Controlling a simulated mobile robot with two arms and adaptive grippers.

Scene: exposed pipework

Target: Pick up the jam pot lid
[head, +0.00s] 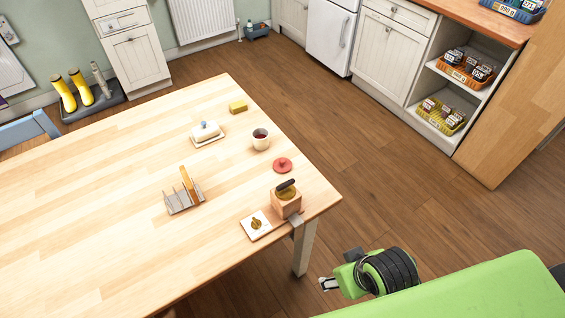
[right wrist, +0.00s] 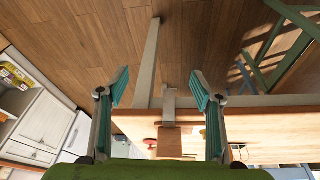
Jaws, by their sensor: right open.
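The jam pot lid (head: 282,165), a small red disc with a knob, lies on the wooden table (head: 110,190) near its right edge. An off-white pot (head: 261,139) with dark red contents stands open just behind it. My right gripper (head: 328,284) is off the table, beyond its near right corner, clear of the lid. In the right wrist view my right gripper (right wrist: 160,84) has its fingers wide apart with nothing between them. A small red patch, probably the lid (right wrist: 150,142), shows low in that view. My left gripper is not in view.
A wooden box (head: 286,203) with a dark handle stands at the table corner, between my gripper and the lid. Beside it lies a small board (head: 256,224). A toast rack (head: 184,196), butter dish (head: 207,133) and yellow block (head: 238,106) stand farther off.

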